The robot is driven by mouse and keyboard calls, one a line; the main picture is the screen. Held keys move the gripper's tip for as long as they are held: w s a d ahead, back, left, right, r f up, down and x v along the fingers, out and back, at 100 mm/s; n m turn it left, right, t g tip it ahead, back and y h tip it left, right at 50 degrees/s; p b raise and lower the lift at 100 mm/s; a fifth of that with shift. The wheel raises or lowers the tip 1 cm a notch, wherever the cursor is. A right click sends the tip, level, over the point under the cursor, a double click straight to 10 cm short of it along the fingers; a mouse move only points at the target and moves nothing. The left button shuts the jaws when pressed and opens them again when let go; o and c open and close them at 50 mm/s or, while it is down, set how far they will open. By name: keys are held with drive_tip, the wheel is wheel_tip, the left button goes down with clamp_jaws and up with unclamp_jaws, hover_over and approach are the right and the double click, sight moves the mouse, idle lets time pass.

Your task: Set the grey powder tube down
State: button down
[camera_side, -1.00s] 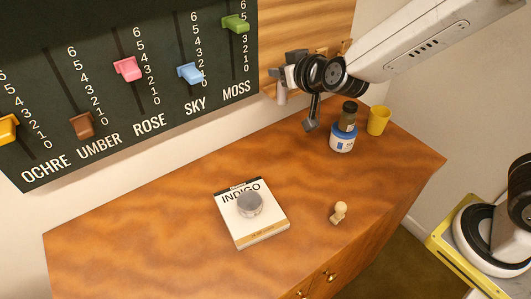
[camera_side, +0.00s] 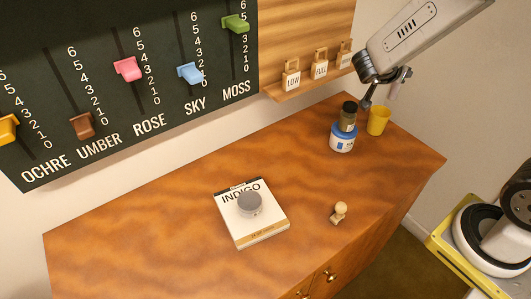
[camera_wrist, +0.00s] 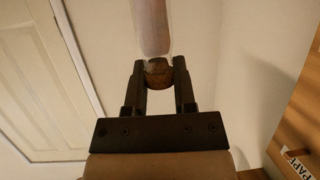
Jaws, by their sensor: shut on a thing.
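In the wrist view my gripper (camera_wrist: 158,70) is shut on a clear tube (camera_wrist: 151,25) that has a brown cork-like end between the fingers. The tube's contents look pinkish grey, and its far end runs out of the top of the picture. In the side view my gripper (camera_side: 385,92) is raised over the back right of the wooden cabinet top (camera_side: 150,225), by the yellow cup and the stacked jars. I cannot make out the tube in that view.
A blue-labelled jar (camera_side: 343,138) carries a dark-lidded jar (camera_side: 348,116); a yellow cup (camera_side: 378,121) stands beside it. A white INDIGO box (camera_side: 262,231) bears a grey round piece (camera_side: 250,203). A wooden stamp (camera_side: 339,213) lies right of it. The front left top is clear.

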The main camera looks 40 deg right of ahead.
drive_tip(key=s+d+f+m+g, duration=0.2)
drive_tip(key=s+m+g, duration=0.1)
drive_tip(key=s+g, duration=0.15)
wheel_tip(320, 180, down, 9)
drive_tip(key=shift+t, duration=0.45)
drive_tip(key=shift+f, duration=0.2)
drive_tip(key=shift+f, duration=2.1)
drive_tip(key=shift+f, duration=0.15)
drive_tip(key=shift+f, duration=1.65)
drive_tip(key=shift+f, duration=0.15)
